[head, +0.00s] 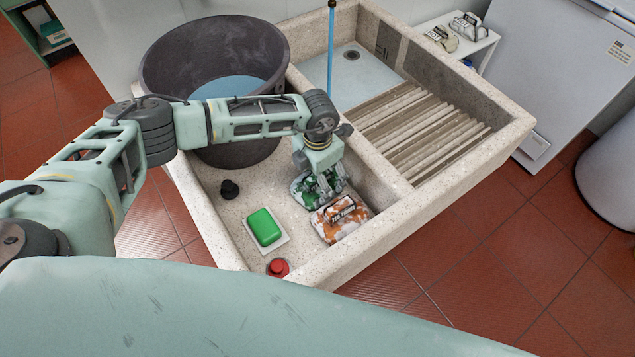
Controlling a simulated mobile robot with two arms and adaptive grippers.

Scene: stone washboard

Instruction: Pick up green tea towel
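The green tea towel (305,194), a bundle patterned in green and white, lies in the front left basin of the stone washboard (392,246). My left gripper (321,182) points down right over it and covers its top and right part. The fingers blend into the bundle, so I cannot tell whether they are open or shut on it. A similar orange and white bundle (341,217) with a dark label lies just in front of it. My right gripper is not in view.
A green soap bar (265,227) on a white slab, a black knob-like object (230,189) and a red-capped object (278,268) are in the same basin. A big dark tub (165,60) with bluish water stands behind. Ribbed washboard slats (430,130) lie right, beyond the stone divider.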

